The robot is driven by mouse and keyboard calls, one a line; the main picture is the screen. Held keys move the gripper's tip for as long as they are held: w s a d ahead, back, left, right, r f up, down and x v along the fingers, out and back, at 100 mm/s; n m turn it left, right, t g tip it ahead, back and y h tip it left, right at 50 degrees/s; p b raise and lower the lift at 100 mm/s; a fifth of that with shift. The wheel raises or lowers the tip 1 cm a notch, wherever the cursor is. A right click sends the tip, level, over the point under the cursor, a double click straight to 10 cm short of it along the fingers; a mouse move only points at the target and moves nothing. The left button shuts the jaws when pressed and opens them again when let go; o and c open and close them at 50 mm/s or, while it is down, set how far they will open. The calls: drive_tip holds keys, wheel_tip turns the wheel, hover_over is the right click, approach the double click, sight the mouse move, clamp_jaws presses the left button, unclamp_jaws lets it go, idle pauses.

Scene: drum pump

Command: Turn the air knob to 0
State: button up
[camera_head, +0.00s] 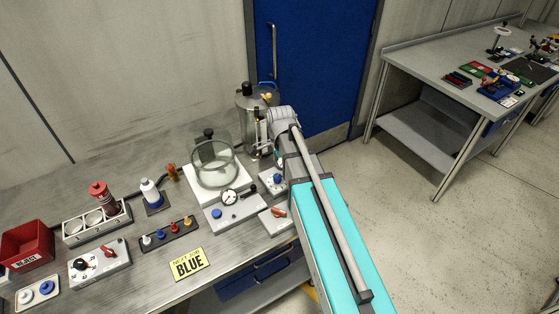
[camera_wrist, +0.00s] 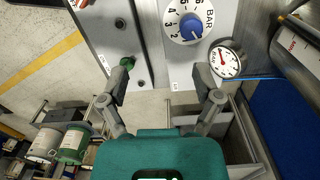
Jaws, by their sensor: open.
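The air knob (camera_wrist: 190,25) is blue and sits on a round white dial marked BAR with numbers, at the top of the wrist view. Where its pointer stands is too small to tell. A small gauge (camera_wrist: 228,60) with a red needle is beside it. My gripper (camera_wrist: 162,80) is open and empty, its two fingers apart and lower in the picture than the knob, not touching it. In the head view a blue knob (camera_head: 277,178) on a small box shows beside my arm; my gripper is hidden there behind the arm.
A green knob (camera_wrist: 123,52) is close to the left finger. The floor to the right is clear.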

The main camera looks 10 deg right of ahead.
drive_tip(key=s+f+n+b, duration=0.1)
drive_tip(key=s+f+n, duration=0.1)
drive_tip(key=s+n, duration=0.1)
drive_tip(key=s+f+n+b, duration=0.1)
drive_tip(key=s+n+b, duration=0.1)
drive_tip(key=n, duration=0.3)
drive_tip(key=s+f+n+b, duration=0.2)
drive_tip(key=s+n, duration=0.3)
drive_tip(key=shift+f, duration=0.3)
drive_tip(key=shift+s+f+n+b, duration=0.2)
drive_tip(key=shift+s+n+b, duration=0.1)
drive_tip(key=shift+s+n, duration=0.25)
drive_tip(key=shift+s+f+n+b, duration=0.2)
drive_tip(key=shift+s+n+b, duration=0.1)
drive_tip(key=shift+n, duration=0.45)
drive_tip(key=shift+s, duration=0.1)
drive_tip(key=c, duration=0.3)
drive_tip(key=shift+c, duration=0.2)
drive_tip(key=shift+a, duration=0.1)
